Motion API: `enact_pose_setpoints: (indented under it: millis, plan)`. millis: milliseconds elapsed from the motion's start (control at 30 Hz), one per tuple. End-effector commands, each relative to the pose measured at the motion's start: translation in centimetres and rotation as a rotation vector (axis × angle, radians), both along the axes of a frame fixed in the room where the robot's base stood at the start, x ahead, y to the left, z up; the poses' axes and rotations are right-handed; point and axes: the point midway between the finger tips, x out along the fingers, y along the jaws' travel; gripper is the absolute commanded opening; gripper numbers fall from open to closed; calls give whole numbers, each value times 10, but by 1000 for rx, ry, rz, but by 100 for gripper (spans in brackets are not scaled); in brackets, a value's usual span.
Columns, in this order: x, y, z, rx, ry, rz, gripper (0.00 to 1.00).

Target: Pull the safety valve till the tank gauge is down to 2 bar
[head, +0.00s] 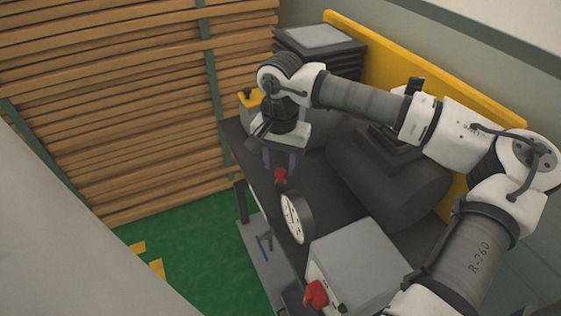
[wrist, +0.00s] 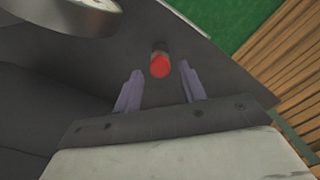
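The tank (head: 385,180) is a dark grey horizontal cylinder on the dark bench. The gauge (head: 292,218) is a round white dial with red on its face, in front of the tank; I cannot read its value. Its edge also shows at the top left of the wrist view (wrist: 88,12). A small red knob, apparently the safety valve (head: 280,175), stands just below my gripper (head: 283,160). In the wrist view the red knob (wrist: 160,64) lies ahead of and between my two purple fingers (wrist: 160,84). The fingers are apart with nothing between them.
A grey box (head: 355,262) with a red knob (head: 316,294) stands nearest on the bench. A box with a yellow top (head: 250,100) and a dark stacked unit (head: 320,48) are at the far end. A yellow panel (head: 380,55) runs behind. Green floor (head: 190,240) lies left.

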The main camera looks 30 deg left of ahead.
Motion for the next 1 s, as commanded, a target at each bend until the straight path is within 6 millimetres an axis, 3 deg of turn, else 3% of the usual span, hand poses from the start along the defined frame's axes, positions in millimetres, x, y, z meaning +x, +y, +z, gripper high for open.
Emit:
enact_pose_setpoints:
  millis: [300, 467, 1000]
  plan:
    - [0, 0, 0, -1, 1, 0, 46]
    - [0, 0, 12, -1, 0, -1, 46]
    - [0, 0, 122, 0, -1, 0, 46]
